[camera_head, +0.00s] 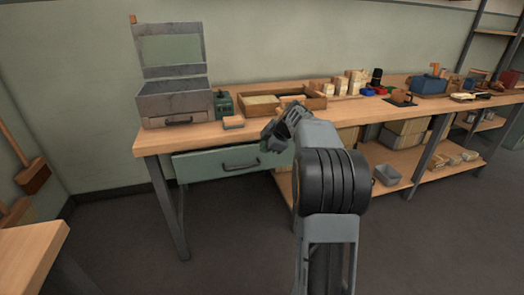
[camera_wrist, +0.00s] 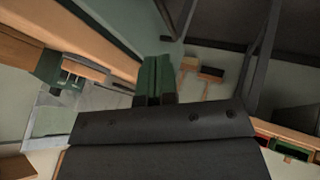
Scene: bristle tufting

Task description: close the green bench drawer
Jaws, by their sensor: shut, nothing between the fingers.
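The green bench drawer (camera_head: 215,166) is a pale green front with a dark bar handle (camera_head: 241,165), under the left part of the wooden bench top (camera_head: 165,138). How far it stands out from the bench is hard to tell. My gripper (camera_head: 268,140) is at the bench's front edge, above and right of the handle, in front of the drawer's right end, which my arm partly hides. In the wrist view its two dark green fingers (camera_wrist: 154,75) are together, with nothing between them. I cannot tell whether they touch the drawer or bench.
On the bench stand a grey metal chest with raised lid (camera_head: 175,103), a small green device (camera_head: 223,104), a wooden tray (camera_head: 314,101) and several tools. A lower shelf (camera_head: 392,165) holds boxes. A bench corner (camera_head: 35,240) is at lower left. The floor before the drawer is clear.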

